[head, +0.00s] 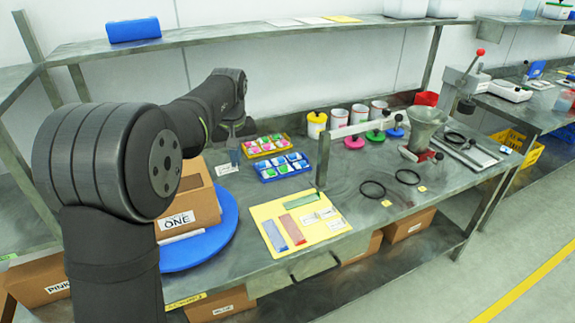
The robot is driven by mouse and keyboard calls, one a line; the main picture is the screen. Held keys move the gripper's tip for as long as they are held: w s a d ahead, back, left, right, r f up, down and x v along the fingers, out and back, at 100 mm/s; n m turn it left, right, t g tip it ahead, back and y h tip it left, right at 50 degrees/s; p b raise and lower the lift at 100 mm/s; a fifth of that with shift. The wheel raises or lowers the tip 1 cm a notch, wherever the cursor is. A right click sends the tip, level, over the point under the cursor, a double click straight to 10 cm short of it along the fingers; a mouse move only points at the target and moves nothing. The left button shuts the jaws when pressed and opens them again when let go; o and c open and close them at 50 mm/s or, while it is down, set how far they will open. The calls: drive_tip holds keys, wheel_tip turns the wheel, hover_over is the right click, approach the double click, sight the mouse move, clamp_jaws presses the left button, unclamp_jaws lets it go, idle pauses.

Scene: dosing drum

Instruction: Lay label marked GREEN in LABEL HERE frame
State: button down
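Several small white labels lie on a yellow sheet (268,212) at the front of the bench, one of them at its right edge (337,224). Their print is too small to read, so I cannot tell which is marked GREEN. A white card with dark marks (225,169) lies on the bench left of the blue tray; I cannot read it or tell whether it is the LABEL HERE frame. My gripper (234,152) hangs above the bench near this card, behind and left of the yellow sheet. It is small and dark, and its fingers cannot be made out.
Blue, red and green strips lie on the yellow sheet. A box marked ONE (190,205) stands on a blue disc (222,232) at left. Yellow (264,147) and blue (284,168) trays, an upright post (322,160), pots and a funnel (425,128) stand behind. Black rings (372,189) lie at right.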

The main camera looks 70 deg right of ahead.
drive_tip(key=w+a+r, duration=0.1)
drive_tip(key=w+a, duration=0.3)
drive_tip(key=w, duration=0.4)
drive_tip(key=w+a, duration=0.3)
drive_tip(key=w, duration=0.5)
drive_tip(key=shift+s+a+f, duration=0.1)
drive_tip(key=shift+f, duration=1.4)
drive_tip(key=shift+s+a+f, duration=0.1)
drive_tip(key=shift+f, duration=1.35)
drive_tip(key=shift+f, duration=0.3)
drive_tip(key=c, duration=1.2)
unclamp_jaws()
drive_tip(key=shift+o, duration=0.2)
drive_tip(key=shift+r, duration=0.1)
drive_tip(key=shift+r, duration=2.9)
drive_tip(key=shift+f, duration=0.1)
